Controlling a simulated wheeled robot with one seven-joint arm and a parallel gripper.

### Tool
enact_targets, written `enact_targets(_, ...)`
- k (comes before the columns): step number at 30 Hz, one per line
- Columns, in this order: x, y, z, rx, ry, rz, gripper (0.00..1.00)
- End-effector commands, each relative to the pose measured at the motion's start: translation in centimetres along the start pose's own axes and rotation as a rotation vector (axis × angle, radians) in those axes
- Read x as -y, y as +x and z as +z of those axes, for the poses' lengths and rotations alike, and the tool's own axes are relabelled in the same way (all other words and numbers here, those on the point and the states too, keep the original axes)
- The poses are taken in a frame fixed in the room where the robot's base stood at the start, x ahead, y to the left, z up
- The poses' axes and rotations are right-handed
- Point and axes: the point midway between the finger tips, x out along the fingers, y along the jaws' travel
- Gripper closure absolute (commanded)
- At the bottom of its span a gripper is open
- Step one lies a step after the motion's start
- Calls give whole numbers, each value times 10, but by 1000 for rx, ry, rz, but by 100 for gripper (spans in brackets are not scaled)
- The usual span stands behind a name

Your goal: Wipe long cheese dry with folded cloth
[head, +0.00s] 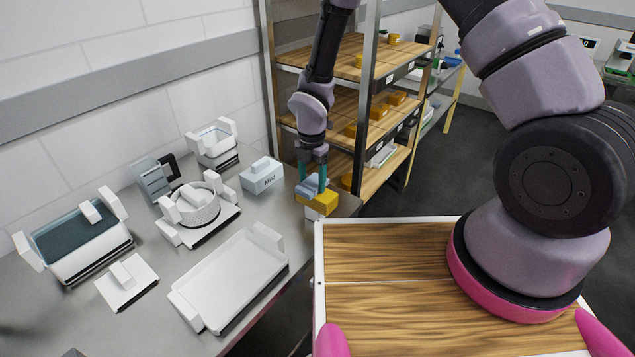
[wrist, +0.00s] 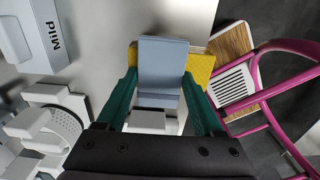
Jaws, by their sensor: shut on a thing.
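My gripper (head: 313,183) reaches down at the right end of the grey table, its teal fingers shut on a folded blue-grey cloth (head: 307,189). In the wrist view the cloth (wrist: 163,62) sits between the fingers. The long yellow cheese (head: 321,203) lies right under the cloth, and it shows on both sides of the cloth in the wrist view (wrist: 201,68). The cloth overlaps the cheese in both views; whether they touch, I cannot tell for certain. A white support (head: 312,214) shows below the cheese. The cheese's middle is hidden by the cloth.
A round mould (head: 196,212), an empty white tray (head: 233,275), a small white lid (head: 128,281) and a box with a dark inside (head: 76,236) stand farther left. A wooden shelf rack (head: 340,100) rises behind.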

Motion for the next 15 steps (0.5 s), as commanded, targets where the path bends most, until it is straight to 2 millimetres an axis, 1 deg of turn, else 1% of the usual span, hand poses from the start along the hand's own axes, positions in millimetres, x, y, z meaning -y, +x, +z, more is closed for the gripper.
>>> enact_targets(3, -4, 0, 0, 0, 1, -1, 87)
enact_targets(7, -2, 0, 0, 0, 1, -1, 87)
enact_targets(15, 16, 1, 0, 0, 1, -2, 87)
